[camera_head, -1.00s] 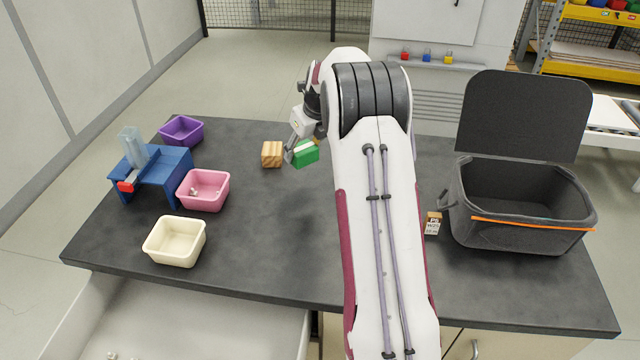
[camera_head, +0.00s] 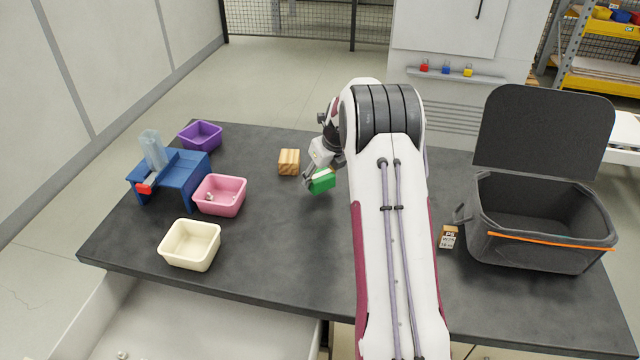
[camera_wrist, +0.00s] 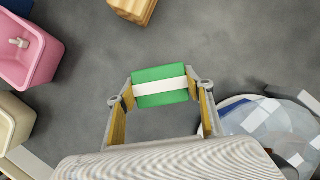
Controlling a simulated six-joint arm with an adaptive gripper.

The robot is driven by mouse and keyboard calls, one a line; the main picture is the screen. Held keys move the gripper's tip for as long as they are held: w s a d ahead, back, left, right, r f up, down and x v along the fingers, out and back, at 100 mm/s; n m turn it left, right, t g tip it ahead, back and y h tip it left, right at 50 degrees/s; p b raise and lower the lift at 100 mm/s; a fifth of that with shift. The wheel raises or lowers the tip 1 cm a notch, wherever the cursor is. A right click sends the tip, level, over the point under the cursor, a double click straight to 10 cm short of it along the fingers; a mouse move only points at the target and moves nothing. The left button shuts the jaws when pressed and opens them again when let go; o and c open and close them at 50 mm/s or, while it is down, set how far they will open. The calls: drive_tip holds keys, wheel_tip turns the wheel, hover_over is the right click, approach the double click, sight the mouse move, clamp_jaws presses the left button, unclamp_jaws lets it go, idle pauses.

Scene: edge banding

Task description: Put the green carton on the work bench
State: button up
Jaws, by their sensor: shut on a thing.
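The green carton (camera_head: 321,181) with a white band is between the fingers of my gripper (camera_head: 313,178), left of my arm and over the dark work bench (camera_head: 270,240). In the wrist view the carton (camera_wrist: 160,86) sits between both fingertips of my gripper (camera_wrist: 161,92), which are shut on its two sides. I cannot tell whether the carton touches the bench top or is slightly above it. My arm hides part of the bench behind it.
A wooden block (camera_head: 289,162) lies just left of the carton. Pink (camera_head: 219,195), cream (camera_head: 190,244) and purple (camera_head: 200,135) bins and a blue stand (camera_head: 175,175) are at the left. An open dark case (camera_head: 540,240) and a small labelled box (camera_head: 448,237) are at the right.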

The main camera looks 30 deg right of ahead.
sight(320, 184)
drive_tip(key=shift+f, duration=1.4)
drive_tip(key=shift+f, duration=0.15)
drive_tip(key=o, duration=1.2)
drive_tip(key=shift+r, duration=0.2)
drive_tip(key=shift+v, duration=5.95)
